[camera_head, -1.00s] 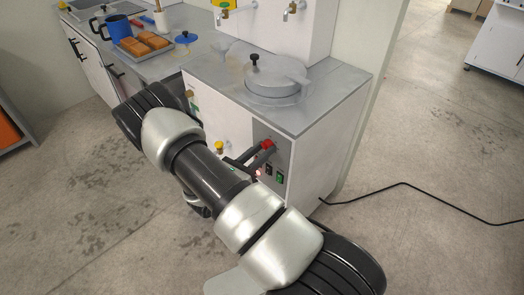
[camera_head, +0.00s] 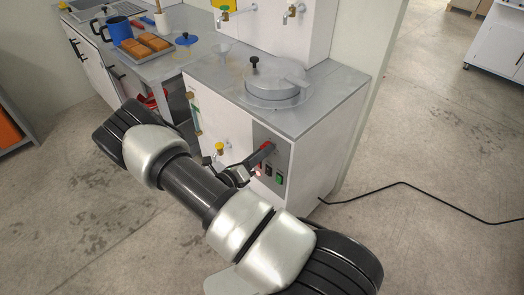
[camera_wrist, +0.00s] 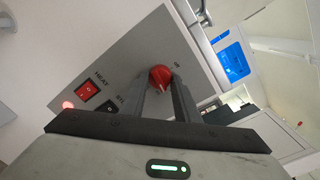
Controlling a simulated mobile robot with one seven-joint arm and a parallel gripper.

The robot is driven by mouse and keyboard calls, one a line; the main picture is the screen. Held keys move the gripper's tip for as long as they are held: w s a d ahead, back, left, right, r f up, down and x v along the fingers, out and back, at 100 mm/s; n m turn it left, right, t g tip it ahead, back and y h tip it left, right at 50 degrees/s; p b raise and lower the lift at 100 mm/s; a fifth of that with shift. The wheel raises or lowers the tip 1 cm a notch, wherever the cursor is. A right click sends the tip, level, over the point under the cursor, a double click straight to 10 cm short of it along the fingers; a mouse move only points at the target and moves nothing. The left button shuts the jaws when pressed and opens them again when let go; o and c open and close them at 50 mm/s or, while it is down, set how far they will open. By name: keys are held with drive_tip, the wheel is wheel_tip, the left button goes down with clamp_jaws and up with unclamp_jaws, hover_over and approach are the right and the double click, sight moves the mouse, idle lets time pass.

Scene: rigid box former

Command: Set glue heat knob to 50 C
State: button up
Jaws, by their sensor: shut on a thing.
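The glue heat knob (camera_wrist: 160,77) is red and round with a pointer ridge. It sits on the grey control panel (camera_wrist: 120,62) of the white machine. In the wrist view my gripper (camera_wrist: 163,84) has its two dark fingers on either side of the knob, shut on it. In the head view my gripper (camera_head: 256,158) reaches the panel from the left, and only a bit of the red knob (camera_head: 266,146) shows. The scale marks around the knob are mostly hidden or too small to read.
Below the knob are a red HEAT switch (camera_wrist: 87,91), a glowing red lamp (camera_wrist: 68,105) and a green switch (camera_head: 280,180). A yellow-handled tap (camera_head: 219,148) stands out left of the panel. A black cable (camera_head: 420,190) lies on the floor at right.

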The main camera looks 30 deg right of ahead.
drive_tip(key=shift+n, duration=0.8)
drive_tip(key=o, duration=1)
drive_tip(key=shift+o, duration=0.2)
drive_tip(key=shift+a, duration=0.1)
drive_tip(key=p+v, duration=0.1)
drive_tip(key=v, duration=1.6)
drive_tip(key=shift+r, duration=0.25)
